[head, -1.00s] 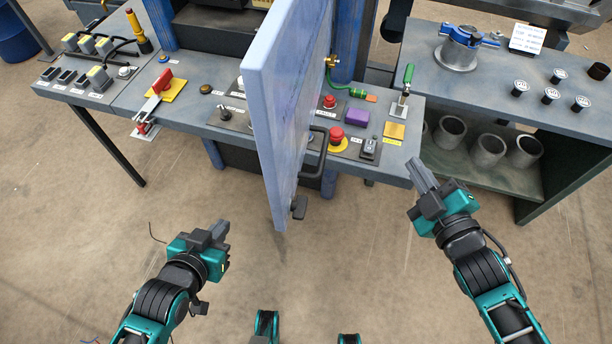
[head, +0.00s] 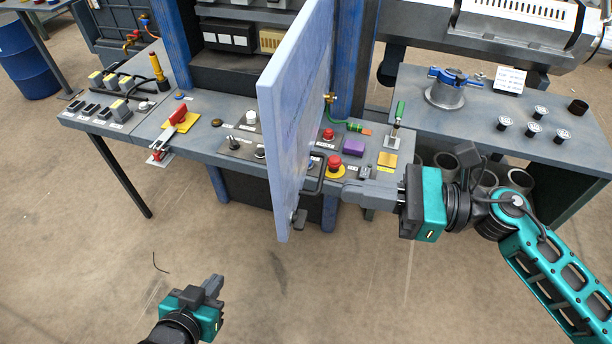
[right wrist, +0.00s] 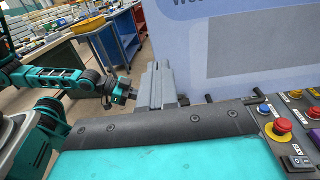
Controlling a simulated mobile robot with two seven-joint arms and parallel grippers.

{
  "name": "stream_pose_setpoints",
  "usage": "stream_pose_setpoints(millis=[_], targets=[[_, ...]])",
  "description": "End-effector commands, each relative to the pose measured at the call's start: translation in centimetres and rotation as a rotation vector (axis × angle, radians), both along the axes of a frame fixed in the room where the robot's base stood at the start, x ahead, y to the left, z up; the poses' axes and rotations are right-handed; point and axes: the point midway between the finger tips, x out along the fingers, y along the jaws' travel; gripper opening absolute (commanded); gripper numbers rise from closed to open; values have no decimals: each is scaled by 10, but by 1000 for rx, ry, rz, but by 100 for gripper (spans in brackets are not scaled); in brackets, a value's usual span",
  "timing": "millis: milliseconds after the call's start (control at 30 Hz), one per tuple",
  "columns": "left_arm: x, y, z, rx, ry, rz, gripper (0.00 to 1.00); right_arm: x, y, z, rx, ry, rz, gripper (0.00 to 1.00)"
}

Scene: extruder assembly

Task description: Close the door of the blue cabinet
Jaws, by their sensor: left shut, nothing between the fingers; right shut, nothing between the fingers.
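The blue cabinet (head: 175,60) stands at the back with its shelves showing. Its pale blue door (head: 292,130) is open and juts out toward me over the control desk. A black handle (head: 319,178) is on the door's right face. My right gripper (head: 358,190) is shut and empty, pointing left, to the right of the handle and seemingly apart from it. In the right wrist view its fingers (right wrist: 158,88) point toward the door (right wrist: 240,50). My left gripper (head: 214,286) is shut and empty, low over the floor, left of the door and apart from it.
The control desk (head: 215,140) carries a red-handled lever (head: 176,118), a red emergency button (head: 334,162) and a purple box (head: 353,147). A right-hand bench (head: 470,125) holds a clamp (head: 447,88), with metal cups below.

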Motion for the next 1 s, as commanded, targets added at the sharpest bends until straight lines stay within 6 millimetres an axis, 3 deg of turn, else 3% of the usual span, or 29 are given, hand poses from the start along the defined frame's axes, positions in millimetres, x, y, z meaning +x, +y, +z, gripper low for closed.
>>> stream_pose_setpoints(millis=[200, 400, 1000], targets=[[-1, 2, 13, 2, 3, 3, 0, 10, 46, 4, 3, 0, 0, 0], [-4, 2, 17, 5, 13, 3, 0, 16, 71, 2, 2, 2, -2, 0], [-7, 2, 15, 4, 23, 2, 0, 18, 79, 0, 2, 3, -3, 0]])
